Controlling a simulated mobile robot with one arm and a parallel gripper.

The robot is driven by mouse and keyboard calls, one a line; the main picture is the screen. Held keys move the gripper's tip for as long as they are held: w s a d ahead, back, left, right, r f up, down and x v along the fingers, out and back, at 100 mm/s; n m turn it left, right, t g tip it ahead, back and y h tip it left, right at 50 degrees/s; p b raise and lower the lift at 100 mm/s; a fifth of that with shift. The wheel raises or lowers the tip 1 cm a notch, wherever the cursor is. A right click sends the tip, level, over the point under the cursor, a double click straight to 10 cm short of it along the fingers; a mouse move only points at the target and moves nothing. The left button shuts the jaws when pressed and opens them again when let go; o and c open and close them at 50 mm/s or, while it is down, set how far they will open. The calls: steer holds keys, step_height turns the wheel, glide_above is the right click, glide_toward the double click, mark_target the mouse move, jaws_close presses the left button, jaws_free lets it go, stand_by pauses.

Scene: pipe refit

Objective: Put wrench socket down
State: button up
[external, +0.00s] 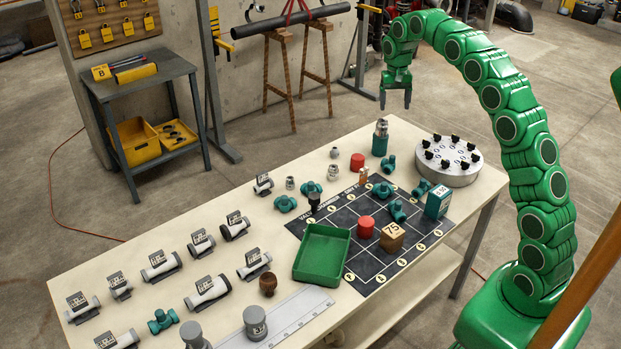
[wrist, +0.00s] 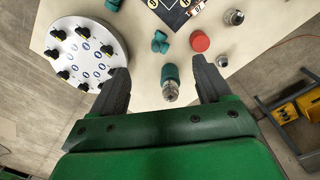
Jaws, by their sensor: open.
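A silver socket-like piece (external: 381,127) stands upright on a teal cylinder (external: 379,146) near the far edge of the table. I take the silver piece to be the wrench socket, but I cannot be sure. In the wrist view the silver piece (wrist: 170,92) and teal cylinder (wrist: 171,71) lie between my two fingers, with a clear gap on each side. My gripper (external: 396,100) is open and empty, pointing down. In the external view it hangs well above the table's far edge, higher than the silver piece.
A round grey dial plate (external: 447,172) with black knobs stands to the right. A red cylinder (external: 357,162) and a teal valve (external: 388,165) are close by. Small silver fittings (external: 333,172) stand to the left.

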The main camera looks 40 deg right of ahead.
steer(key=s+a+r+n, duration=0.1)
steer(key=s+a, duration=0.2)
steer(key=s, duration=0.6)
steer(key=s+a+r+n, duration=0.15)
steer(key=s+a, duration=0.25)
steer(key=s, duration=0.4)
steer(key=s+a+r+n, duration=0.1)
steer(key=s+a+n, duration=0.15)
steer(key=s, duration=0.65)
steer(key=s+a+f+n, duration=0.1)
steer(key=s+a+f, duration=0.1)
steer(key=s, duration=1)
steer(key=s+a+f+n+g, duration=0.1)
steer(key=s+f, duration=0.4)
steer(key=s, duration=0.7)
steer(key=shift+a+f, duration=0.15)
steer(key=shift+a, duration=0.4)
